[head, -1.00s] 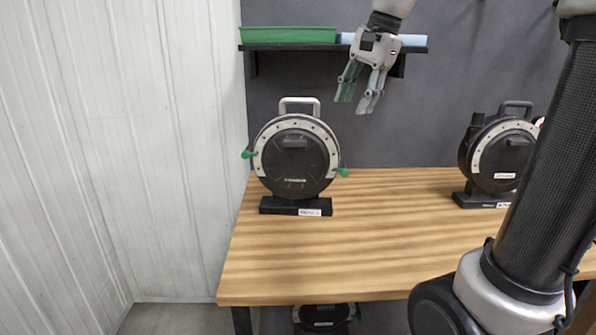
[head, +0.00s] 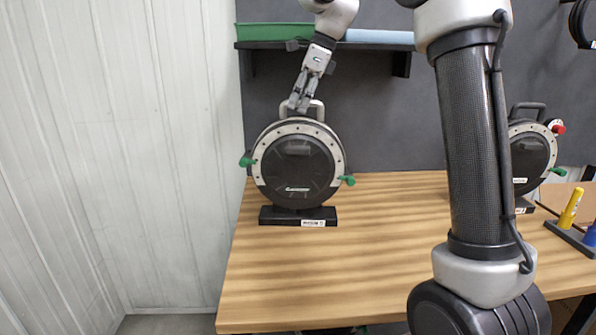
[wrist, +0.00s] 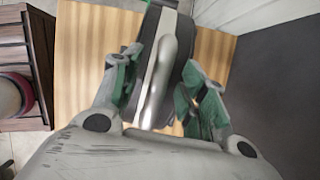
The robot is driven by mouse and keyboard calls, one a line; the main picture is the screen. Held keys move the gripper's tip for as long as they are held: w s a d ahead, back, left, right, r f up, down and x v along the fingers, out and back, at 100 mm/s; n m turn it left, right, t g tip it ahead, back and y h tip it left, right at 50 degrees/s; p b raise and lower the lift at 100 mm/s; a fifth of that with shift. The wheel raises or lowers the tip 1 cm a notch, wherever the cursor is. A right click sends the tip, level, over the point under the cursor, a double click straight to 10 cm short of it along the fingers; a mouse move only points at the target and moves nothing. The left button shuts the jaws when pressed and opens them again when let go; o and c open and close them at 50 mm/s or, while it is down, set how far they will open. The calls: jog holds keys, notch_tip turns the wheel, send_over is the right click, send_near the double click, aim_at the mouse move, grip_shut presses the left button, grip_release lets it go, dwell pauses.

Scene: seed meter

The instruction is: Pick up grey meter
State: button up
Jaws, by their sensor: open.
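The grey meter (head: 298,170) is a round black disc with a grey rim, a grey top handle and green side knobs. It stands upright in a black base at the left of the table. My gripper (head: 300,104) is at the handle on its top. In the wrist view the gripper (wrist: 160,95) is open, with one green-padded finger on each side of the grey handle (wrist: 168,65). Whether either finger touches the handle is unclear. The front of the meter is hidden in the wrist view.
A second meter (head: 530,155) stands at the right, partly behind my arm. A holder with a yellow marker (head: 571,208) and a blue one is at the far right. A shelf (head: 350,46) with a green tray (head: 273,31) is on the wall behind. The front of the wooden table (head: 330,275) is clear.

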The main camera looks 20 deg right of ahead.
jog(key=shift+w+a+f, duration=0.1)
jog(key=shift+a+f, duration=0.15)
jog(key=shift+f, duration=0.35)
grip_shut()
jog(key=shift+r, duration=0.15)
jog(key=shift+r, duration=0.1)
